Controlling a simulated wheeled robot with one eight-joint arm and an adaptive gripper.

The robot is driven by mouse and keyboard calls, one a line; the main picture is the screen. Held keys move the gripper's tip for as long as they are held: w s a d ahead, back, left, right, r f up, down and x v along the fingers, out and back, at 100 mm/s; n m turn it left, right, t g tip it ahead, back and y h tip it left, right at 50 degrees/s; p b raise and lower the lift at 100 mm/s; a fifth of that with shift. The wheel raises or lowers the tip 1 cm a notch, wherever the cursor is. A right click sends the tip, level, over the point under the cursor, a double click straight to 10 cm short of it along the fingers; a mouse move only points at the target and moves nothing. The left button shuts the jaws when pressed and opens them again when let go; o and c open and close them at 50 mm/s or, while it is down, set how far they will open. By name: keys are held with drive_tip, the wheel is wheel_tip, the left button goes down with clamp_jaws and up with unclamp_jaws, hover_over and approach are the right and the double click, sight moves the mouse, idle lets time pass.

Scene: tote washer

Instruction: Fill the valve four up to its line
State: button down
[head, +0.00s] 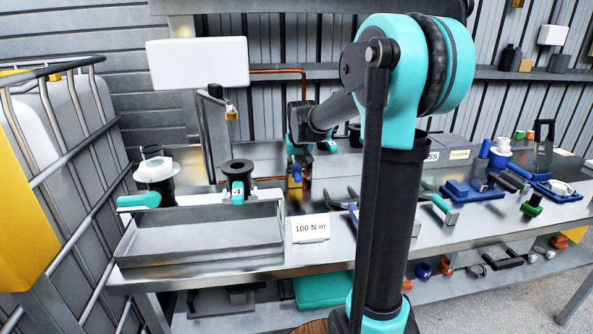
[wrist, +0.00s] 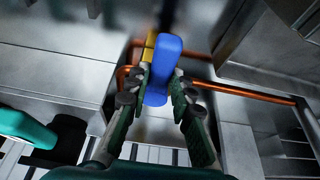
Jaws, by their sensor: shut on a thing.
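Valve four (head: 237,178) stands upright at the tray's back edge. It is a black, open-topped body with a teal part marked 4. Its fill line and inside are not visible. My gripper (wrist: 158,88) is shut on a blue handle (wrist: 164,58), with one finger on each side. The handle sits by a brass-coloured part and a copper pipe (wrist: 252,94). In the head view the blue handle (head: 297,173) shows small below my gripper, right of valve four. A teal part (wrist: 25,127) beside a black one lies at the left of the wrist view.
A metal tray (head: 205,240) lies on the bench before valve four. A black valve body with a white collar (head: 157,170) stands left of it. A "100 N m" card (head: 310,228) stands right of the tray. A caged tank (head: 85,120) borders the left.

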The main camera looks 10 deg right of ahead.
drive_tip(key=shift+d, duration=0.1)
drive_tip(key=shift+d+n+y, duration=0.45)
drive_tip(key=shift+n+y, duration=0.05)
drive_tip(key=shift+n, duration=0.7)
drive_tip(key=c, duration=1.3)
unclamp_jaws()
drive_tip(key=shift+r, duration=0.1)
drive_tip(key=v, duration=1.1)
drive_tip(key=shift+s+r, duration=0.15)
drive_tip(key=shift+r, duration=0.2)
